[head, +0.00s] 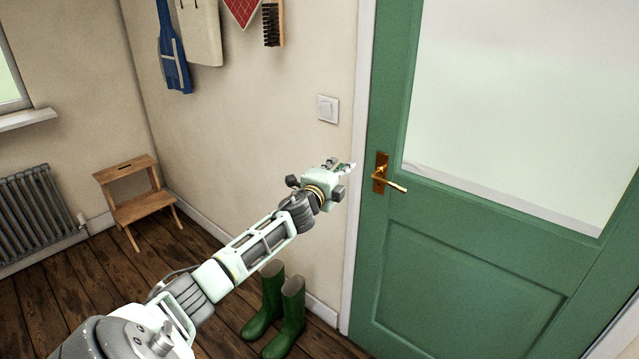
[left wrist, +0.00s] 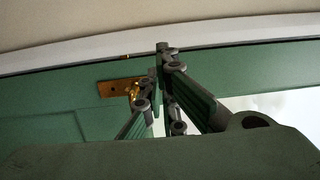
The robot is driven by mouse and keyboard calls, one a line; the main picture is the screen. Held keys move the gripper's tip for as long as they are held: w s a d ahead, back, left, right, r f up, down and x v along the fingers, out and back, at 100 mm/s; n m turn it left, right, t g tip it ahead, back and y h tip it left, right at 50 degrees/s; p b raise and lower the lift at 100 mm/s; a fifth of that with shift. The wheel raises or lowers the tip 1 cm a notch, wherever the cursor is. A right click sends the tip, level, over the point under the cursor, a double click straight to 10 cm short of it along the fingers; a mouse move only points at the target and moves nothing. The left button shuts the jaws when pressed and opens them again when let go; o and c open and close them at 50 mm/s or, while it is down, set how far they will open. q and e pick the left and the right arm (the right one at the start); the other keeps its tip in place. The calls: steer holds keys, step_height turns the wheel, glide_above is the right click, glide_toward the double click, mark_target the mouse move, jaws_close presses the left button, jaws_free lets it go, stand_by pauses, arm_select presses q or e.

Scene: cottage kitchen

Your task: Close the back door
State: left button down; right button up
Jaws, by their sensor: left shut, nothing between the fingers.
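The back door (head: 455,260) is green with a large pale glass pane. Its left edge lies along the white door frame (head: 358,150). In the left wrist view a thin dark line runs between the door (left wrist: 60,95) and the white frame (left wrist: 215,40), so I cannot tell whether it is fully latched. A brass handle (head: 385,178) sits near the door's left edge. My left gripper (head: 345,168) is shut and empty, just left of the handle in the head view. In the left wrist view its fingers (left wrist: 163,50) partly cover the brass handle (left wrist: 132,90). Contact cannot be told.
Green boots (head: 290,315) stand on the wooden floor below my left arm. A wooden step stool (head: 135,200) stands by the wall near a radiator (head: 35,215). A light switch (head: 327,109) is on the wall; a brush (head: 272,25) and clothes hang above.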

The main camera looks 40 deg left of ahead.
arm_select(q)
steer(key=s+b, duration=0.1)
steer(key=s, duration=0.6)
steer(key=shift+f, duration=0.45)
arm_select(e)
steer(key=shift+w+a+f, duration=0.65)
steer(key=shift+f, duration=0.1)
